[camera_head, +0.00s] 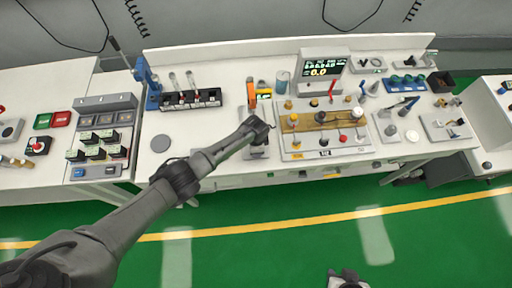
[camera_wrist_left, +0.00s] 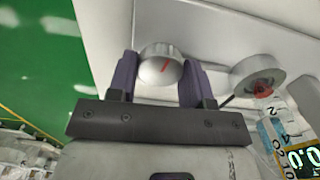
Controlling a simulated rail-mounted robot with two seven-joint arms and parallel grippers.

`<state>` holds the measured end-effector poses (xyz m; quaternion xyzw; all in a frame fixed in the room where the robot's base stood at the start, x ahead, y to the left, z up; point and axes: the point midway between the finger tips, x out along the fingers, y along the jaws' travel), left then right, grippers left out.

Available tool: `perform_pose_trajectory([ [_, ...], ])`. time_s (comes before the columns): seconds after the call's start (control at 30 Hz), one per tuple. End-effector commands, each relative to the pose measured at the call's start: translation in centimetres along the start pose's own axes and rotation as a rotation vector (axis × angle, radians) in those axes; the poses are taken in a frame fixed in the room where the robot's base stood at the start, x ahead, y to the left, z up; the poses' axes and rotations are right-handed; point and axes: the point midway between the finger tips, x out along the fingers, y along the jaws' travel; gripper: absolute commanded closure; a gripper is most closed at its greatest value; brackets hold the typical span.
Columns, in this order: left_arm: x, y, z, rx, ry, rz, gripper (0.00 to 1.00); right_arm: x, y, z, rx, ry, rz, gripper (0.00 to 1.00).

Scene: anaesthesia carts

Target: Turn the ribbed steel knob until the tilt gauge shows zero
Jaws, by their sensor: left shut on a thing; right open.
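In the head view, my left gripper (camera_head: 258,133) is at the bench's front edge and hides the knob. A yellow-framed display (camera_wrist_left: 303,158) reads 0.0 at the wrist view's lower right. In the head view, a grey monitor (camera_head: 320,70) also reads 0.0. My right gripper (camera_head: 346,279) is open at the bottom edge, away from the bench.
A second round fitting with a red mark (camera_wrist_left: 258,76) stands close right of the left gripper. In the head view, a panel with several knobs (camera_head: 322,150) lies right of this gripper. A tube rack (camera_head: 190,98) stands behind left. Bare bench surrounds a grey disc (camera_head: 160,143).

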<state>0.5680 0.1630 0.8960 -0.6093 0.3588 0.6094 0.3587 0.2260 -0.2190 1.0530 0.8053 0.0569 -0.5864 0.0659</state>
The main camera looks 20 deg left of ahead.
Motion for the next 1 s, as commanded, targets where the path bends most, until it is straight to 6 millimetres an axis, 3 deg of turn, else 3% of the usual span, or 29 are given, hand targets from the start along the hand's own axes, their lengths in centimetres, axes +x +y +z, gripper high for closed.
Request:
perform_pose_trajectory([
  [0.07,0.0,0.0,0.0,0.000,0.001,0.000,0.78,0.0,0.0,0.0,0.001,0.000,-0.001,0.57],
  [0.1,0.0,0.0,0.0,0.000,0.001,0.000,0.52,0.0,-0.1,0.0,0.002,0.000,-0.001,0.57],
  [0.37,0.0,0.0,0.0,-0.001,0.000,0.000,0.29,0.0,-0.2,-0.1,0.007,0.001,-0.006,0.57],
  [0.67,-0.4,0.0,0.0,-0.001,0.001,-0.001,0.29,-0.1,-0.3,-0.1,0.010,0.001,-0.008,0.57],
  [0.77,-1.4,-0.1,0.0,0.000,0.002,-0.002,0.29,-0.5,-0.3,-0.2,0.010,0.001,-0.008,0.57],
  [1.0,-5.9,-0.1,0.0,0.001,0.003,-0.003,0.29,-1.4,-0.1,-0.5,0.007,0.001,-0.005,0.57],
])
